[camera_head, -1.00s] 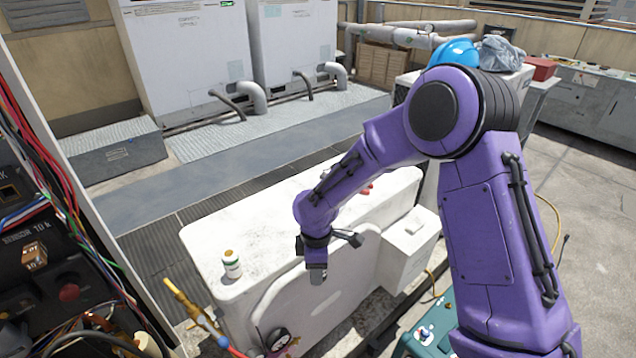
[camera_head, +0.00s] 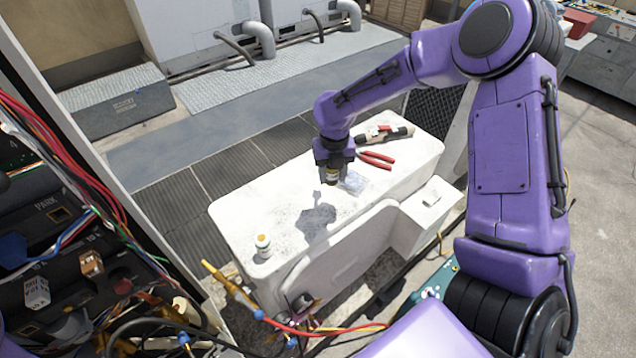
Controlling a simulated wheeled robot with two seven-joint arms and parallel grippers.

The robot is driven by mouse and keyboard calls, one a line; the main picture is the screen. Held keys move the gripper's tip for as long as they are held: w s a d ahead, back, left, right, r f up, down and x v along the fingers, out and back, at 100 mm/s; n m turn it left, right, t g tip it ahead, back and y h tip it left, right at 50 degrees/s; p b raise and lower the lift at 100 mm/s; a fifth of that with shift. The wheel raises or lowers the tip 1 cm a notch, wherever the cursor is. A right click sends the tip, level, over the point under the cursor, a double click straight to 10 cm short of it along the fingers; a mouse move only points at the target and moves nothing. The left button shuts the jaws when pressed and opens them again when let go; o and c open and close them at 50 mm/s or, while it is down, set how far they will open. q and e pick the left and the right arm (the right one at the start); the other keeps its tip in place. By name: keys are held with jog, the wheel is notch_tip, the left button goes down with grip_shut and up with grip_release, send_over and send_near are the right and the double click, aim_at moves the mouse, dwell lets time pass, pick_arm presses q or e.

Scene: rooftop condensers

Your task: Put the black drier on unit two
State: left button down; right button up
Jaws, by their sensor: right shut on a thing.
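My right gripper (camera_head: 333,163) is shut on a small dark piece with a yellowish band (camera_head: 332,178), which looks like the black drier. The fingers hide most of it. It hangs above the white top of a condenser unit (camera_head: 283,195), apart from that surface, with the shadow of gripper and piece below it. I cannot read a number on this unit. My left gripper is not in view.
A small white cylinder with a label (camera_head: 262,246) stands at the unit top's front left corner. A clear bag (camera_head: 354,182), red pliers (camera_head: 376,160) and a long tool (camera_head: 386,134) lie right of the gripper. An open wiring panel (camera_head: 60,230) stands at left.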

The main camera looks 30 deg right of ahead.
send_over(316, 199)
notch_tip(316, 199, down, 6)
jog(key=shift+s+r+p, duration=0.1)
jog(key=shift+r+p, duration=0.15)
jog(key=shift+p, duration=0.2)
notch_tip(316, 199, down, 2)
jog(key=shift+f+p, duration=0.25)
jog(key=shift+p, duration=0.5)
jog(key=shift+f, duration=0.4)
jog(key=shift+f, duration=0.2)
jog(key=o, duration=1.3)
jog(key=shift+c, duration=0.2)
